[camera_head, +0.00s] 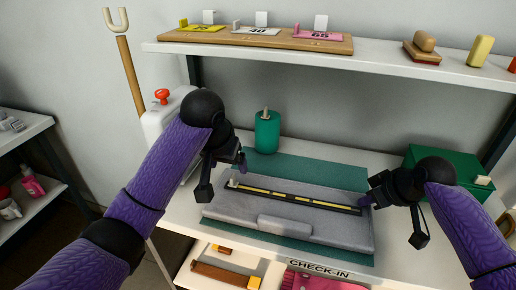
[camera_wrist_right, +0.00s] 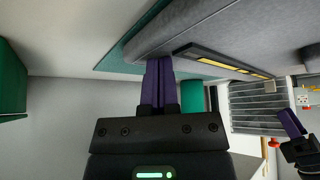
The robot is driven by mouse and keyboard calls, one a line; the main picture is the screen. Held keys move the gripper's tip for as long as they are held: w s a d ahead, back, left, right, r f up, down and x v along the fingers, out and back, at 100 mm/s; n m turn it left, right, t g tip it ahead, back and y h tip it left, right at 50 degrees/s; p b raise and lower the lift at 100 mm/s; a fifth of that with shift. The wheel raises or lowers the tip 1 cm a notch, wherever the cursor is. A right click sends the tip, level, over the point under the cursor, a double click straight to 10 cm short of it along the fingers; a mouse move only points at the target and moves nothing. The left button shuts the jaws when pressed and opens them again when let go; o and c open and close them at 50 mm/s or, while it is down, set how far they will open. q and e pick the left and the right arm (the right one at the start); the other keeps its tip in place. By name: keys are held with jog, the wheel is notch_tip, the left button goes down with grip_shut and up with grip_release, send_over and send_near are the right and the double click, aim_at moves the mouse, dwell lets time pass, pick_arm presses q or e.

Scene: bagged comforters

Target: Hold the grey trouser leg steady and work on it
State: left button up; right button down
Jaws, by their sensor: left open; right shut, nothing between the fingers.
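The grey trouser leg (camera_head: 340,238) lies across a green mat (camera_head: 300,172), with a raised flap on its near side. A dark strip with yellow marks (camera_head: 300,200) lies along its top; the leg also shows in the right wrist view (camera_wrist_right: 270,30). My left gripper (camera_head: 242,167) is open at the strip's left end, near a small pale piece (camera_head: 233,183). My right gripper (camera_head: 367,201) is shut and empty at the strip's right end. Its purple fingers are together in the right wrist view (camera_wrist_right: 157,82). I cannot tell whether either gripper touches the leg.
A green cylinder (camera_head: 267,132) stands behind the mat. A green box (camera_head: 440,160) sits at the right, behind my right arm. A shelf (camera_head: 380,63) with numbered cards spans the back. Below the table's front edge are a "CHECK-IN" label (camera_head: 319,268) and pink cloth (camera_head: 320,281).

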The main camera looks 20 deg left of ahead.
jog(key=shift+s+d+f, duration=0.1)
jog(key=shift+s+f, duration=0.05)
jog(key=shift+f, duration=0.1)
jog(key=r+p, duration=0.6)
jog(key=r, duration=0.1)
jog(key=shift+w+r+p, duration=0.2)
jog(key=shift+r+p, duration=0.05)
jog(key=shift+p, duration=0.15)
pick_arm(q)
notch_tip(320, 180, up, 7)
jog(key=shift+r, duration=0.2)
pick_arm(e)
jog(key=shift+f, duration=0.15)
